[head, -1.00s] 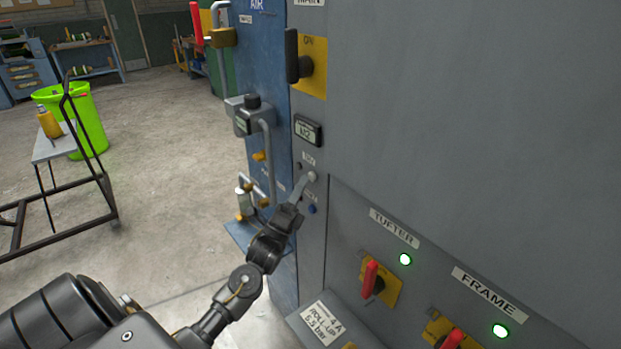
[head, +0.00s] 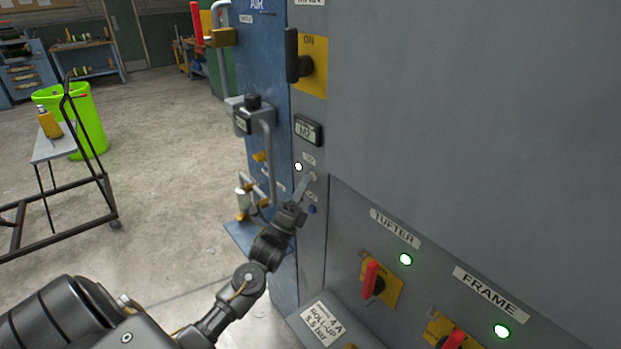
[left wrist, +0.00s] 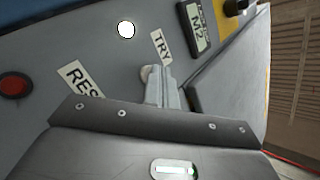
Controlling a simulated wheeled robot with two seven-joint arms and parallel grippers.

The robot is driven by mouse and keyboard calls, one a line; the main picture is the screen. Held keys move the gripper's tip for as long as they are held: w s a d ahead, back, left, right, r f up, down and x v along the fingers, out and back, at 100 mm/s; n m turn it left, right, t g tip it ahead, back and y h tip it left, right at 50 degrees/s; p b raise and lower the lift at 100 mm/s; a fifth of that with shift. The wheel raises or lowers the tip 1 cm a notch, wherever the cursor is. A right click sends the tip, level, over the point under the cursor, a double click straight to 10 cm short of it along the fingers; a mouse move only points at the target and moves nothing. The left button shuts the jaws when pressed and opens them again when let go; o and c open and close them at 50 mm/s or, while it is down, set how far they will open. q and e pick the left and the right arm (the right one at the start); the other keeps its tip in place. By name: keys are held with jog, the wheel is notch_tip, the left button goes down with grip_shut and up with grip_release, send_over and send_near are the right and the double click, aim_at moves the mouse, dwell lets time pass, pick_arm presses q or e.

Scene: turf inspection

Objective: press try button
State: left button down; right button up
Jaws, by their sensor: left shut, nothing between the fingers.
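The TRY label (head: 309,159) is on the narrow grey panel, and it also shows in the left wrist view (left wrist: 161,47). A pale round button (left wrist: 148,73) sits just below it, partly hidden by my fingers. My left gripper (head: 304,187) is shut and empty, its tips at this button; it also shows in the left wrist view (left wrist: 160,86). The tips appear to touch the button, but I cannot tell whether it is pushed in. A small round lamp (head: 298,167) beside the label glows white, and also in the left wrist view (left wrist: 126,29). My right gripper is out of view.
A small display (head: 308,130) and a black switch (head: 306,66) on a yellow plate are above. Red-handled switches (head: 371,279) with green lamps are at lower right. Pipes and a valve (head: 250,115) stand out to the left.

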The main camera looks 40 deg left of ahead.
pick_arm(q)
jog(key=shift+s, duration=0.1)
jog(key=shift+s+a, duration=0.2)
jog(key=shift+s, duration=0.55)
jog(key=shift+s+a+p, duration=0.25)
jog(key=shift+s, duration=0.55)
jog(key=shift+s+a+p, duration=0.25)
jog(key=shift+s+p, duration=0.05)
jog(key=shift+s, duration=0.5)
jog(key=shift+s+a+p, duration=0.25)
jog(key=shift+s, duration=0.55)
jog(key=shift+f, duration=0.1)
